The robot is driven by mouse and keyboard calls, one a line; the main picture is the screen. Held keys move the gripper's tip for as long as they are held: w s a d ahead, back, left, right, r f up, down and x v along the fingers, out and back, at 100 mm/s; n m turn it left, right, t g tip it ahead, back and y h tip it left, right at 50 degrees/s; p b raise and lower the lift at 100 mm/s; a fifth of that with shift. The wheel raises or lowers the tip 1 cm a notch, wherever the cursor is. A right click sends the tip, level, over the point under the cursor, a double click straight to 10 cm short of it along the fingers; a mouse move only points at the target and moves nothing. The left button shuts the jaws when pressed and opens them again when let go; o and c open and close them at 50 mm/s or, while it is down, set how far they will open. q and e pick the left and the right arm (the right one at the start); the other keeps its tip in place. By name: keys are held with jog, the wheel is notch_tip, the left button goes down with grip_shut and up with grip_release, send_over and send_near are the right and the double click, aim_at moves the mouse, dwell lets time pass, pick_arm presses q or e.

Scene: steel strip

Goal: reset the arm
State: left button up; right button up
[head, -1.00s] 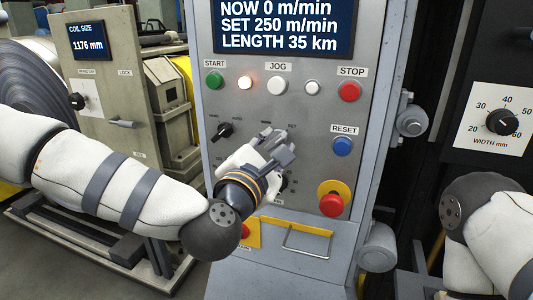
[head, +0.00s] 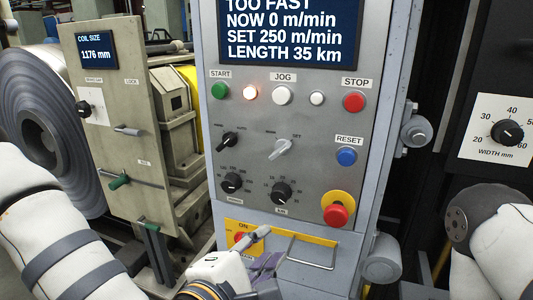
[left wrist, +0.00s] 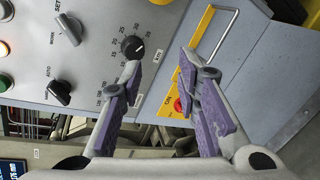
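My left gripper (head: 264,250) is low in the head view, in front of the bottom of the grey control panel (head: 320,185). In the left wrist view its two purple-padded fingers (left wrist: 160,65) are spread apart with nothing between them. The lower dials of the panel (left wrist: 75,25) and the yellow plate (left wrist: 168,105) with a red knob lie beyond the fingers. My left arm comes in from the lower left. My right arm (head: 490,235) is at the right edge; its gripper is out of view.
The panel has a display (head: 290,30), a row of buttons, a blue reset button (head: 346,156), a red emergency button (head: 337,214) and a metal handle (head: 312,250) near my left gripper. A steel coil (head: 45,130) stands at left, a width dial (head: 507,132) at right.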

pick_arm(q)
jog(key=s+a+f+m+g+y, duration=0.1)
jog(key=s+a+f+m+g, duration=0.3)
jog(key=s+f, duration=0.5)
jog(key=s+a+f+m+g+y, duration=0.15)
jog(key=s+f+m+g, duration=0.4)
jog(key=f, duration=0.75)
jog(key=s+a+f+m+g+y, duration=0.2)
jog(key=s+a+f+m, duration=0.1)
jog(key=s+a, duration=0.4)
jog(key=s+a+f+m+g+y, duration=0.2)
jog(key=s+a+f+m+g, duration=0.1)
jog(key=s+a, duration=0.4)
jog(key=shift+s+a+f+m, duration=0.4)
jog(key=shift+s+f+m, duration=0.15)
jog(key=shift+m, duration=0.6)
jog(key=shift+g, duration=0.25)
